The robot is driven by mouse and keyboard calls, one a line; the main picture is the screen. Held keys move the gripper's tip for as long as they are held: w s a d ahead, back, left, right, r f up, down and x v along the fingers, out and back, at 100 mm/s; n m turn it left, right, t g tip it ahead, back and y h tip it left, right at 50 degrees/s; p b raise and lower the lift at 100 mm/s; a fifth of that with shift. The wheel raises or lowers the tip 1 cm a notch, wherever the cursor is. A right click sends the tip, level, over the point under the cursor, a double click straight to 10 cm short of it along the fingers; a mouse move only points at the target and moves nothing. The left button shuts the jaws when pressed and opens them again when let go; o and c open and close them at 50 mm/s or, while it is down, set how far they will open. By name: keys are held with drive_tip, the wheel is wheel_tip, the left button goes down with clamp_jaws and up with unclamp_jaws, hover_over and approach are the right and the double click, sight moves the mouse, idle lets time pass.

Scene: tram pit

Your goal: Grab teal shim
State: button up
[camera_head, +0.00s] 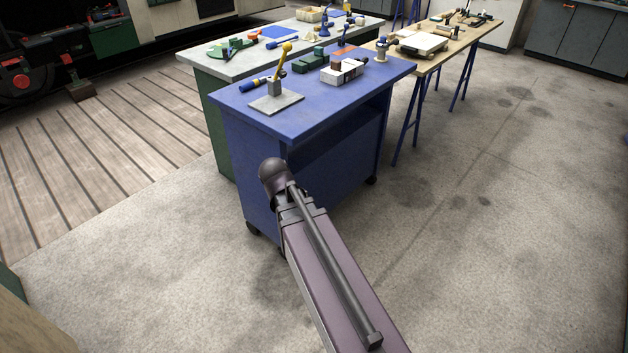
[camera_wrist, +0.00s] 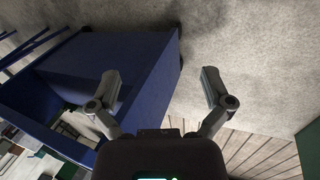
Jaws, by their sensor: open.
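I cannot make out a teal shim for certain in either view; the small parts on the worktops are too small to tell. A dark green block (camera_head: 307,62) lies toward the back of the blue cart (camera_head: 250,150). My gripper (camera_wrist: 159,85) is open and empty in the wrist view, its two fingers wide apart. In the head view my arm hides the gripper.
A grey-topped bench (camera_head: 205,62) stands behind, a wooden table (camera_head: 428,66) at right. The concrete floor (camera_head: 500,220) at right is clear.

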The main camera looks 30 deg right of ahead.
drive_tip(key=s+a+r+m+g+y+p, duration=0.1)
drive_tip(key=s+a+r+m+y+p, duration=0.2)
drive_tip(key=s+a+r+p, duration=0.3)
drive_tip(key=a+r+p, duration=0.3)
drive_tip(key=r+p, duration=0.2)
drive_tip(key=p, duration=0.1)
drive_tip(key=shift+r+y, duration=0.35)
drive_tip(key=shift+y, duration=0.05)
drive_tip(key=shift+s, duration=0.1)
drive_tip(key=c, duration=0.6)
